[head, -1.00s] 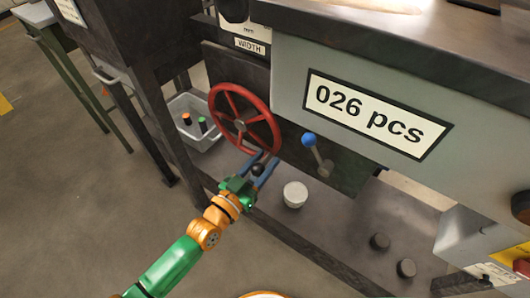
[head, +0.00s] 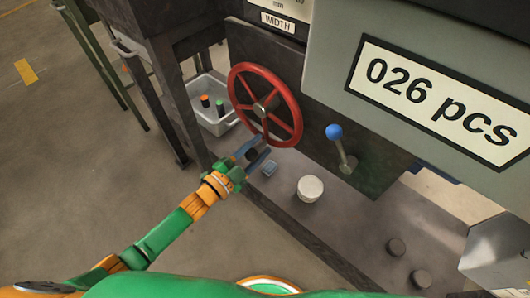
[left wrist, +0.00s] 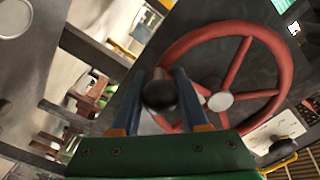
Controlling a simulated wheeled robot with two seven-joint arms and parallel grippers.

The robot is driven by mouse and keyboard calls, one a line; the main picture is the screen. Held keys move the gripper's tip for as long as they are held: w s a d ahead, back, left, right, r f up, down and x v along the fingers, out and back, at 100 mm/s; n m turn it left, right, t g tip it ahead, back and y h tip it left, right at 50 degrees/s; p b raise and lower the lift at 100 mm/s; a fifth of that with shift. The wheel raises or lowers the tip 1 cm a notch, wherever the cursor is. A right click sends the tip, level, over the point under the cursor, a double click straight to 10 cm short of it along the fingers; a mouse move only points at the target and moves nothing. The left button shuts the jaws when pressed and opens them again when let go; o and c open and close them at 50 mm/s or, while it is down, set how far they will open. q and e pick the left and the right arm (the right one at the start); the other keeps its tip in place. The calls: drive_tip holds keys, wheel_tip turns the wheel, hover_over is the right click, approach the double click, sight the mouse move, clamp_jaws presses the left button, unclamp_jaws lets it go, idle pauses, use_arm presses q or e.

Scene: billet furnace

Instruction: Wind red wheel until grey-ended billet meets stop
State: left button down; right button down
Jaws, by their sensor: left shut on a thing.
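The red wheel (head: 294,127) is mounted upright on a dark panel below the WIDTH sign. Neither the grey-ended billet nor the stop can be made out. My right gripper is not in view.
A lever with a blue ball (head: 334,131) stands right of the wheel. A grey bin (head: 214,122) is behind, left of the wheel. A "026 pcs" sign (head: 437,100) is at right.

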use_arm(q)
drive_tip(key=shift+w+a+m+b, duration=0.3)
drive_tip(key=shift+w+a+m, duration=0.35)
drive_tip(key=shift+a+m, duration=0.4)
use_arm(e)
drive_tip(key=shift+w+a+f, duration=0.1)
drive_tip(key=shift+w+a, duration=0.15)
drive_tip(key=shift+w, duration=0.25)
use_arm(q)
drive_tip(key=shift+c, duration=2.4)
unclamp_jaws()
drive_tip(key=shift+w, duration=0.1)
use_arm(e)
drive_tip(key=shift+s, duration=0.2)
